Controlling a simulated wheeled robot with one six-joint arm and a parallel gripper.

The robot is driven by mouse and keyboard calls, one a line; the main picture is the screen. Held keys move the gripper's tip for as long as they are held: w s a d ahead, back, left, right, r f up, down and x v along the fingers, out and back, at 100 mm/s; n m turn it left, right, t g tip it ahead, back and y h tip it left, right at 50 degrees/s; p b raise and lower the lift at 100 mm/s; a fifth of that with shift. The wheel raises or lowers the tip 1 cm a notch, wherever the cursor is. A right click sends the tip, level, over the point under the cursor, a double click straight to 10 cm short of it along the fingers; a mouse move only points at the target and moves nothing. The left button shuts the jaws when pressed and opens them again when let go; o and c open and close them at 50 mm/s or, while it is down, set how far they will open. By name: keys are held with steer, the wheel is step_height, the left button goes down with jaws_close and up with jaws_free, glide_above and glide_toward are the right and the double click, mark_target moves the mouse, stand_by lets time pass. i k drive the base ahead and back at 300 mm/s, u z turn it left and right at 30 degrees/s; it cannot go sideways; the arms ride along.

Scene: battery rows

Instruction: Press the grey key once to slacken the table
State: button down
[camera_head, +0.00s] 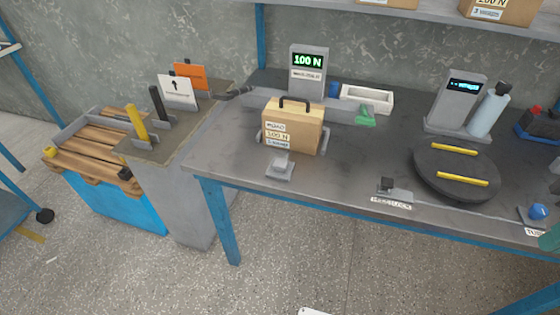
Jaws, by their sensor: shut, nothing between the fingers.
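The round dark turntable (440,169) lies on the right part of the workbench, with two yellow bars (456,149) across its top. A small grey block with a dark raised part, apparently the grey key (397,195), stands at the bench's front edge, left of the turntable. A white label on its front is too small to read surely. From this view I cannot tell whether the key is pressed or whether the turntable is slack. My gripper is not in view.
A blue knob (538,211) sits at the front right. A display unit (455,101) and pale bottle (488,115) stand behind the turntable. A labelled box (293,128) stands left under a "100 N" display (308,62). The bench (350,165) is clear between box and turntable.

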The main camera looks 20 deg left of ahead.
mark_target(280, 164)
steer(key=z, duration=0.45)
steer(key=i, duration=0.35)
steer(key=u, duration=2.2)
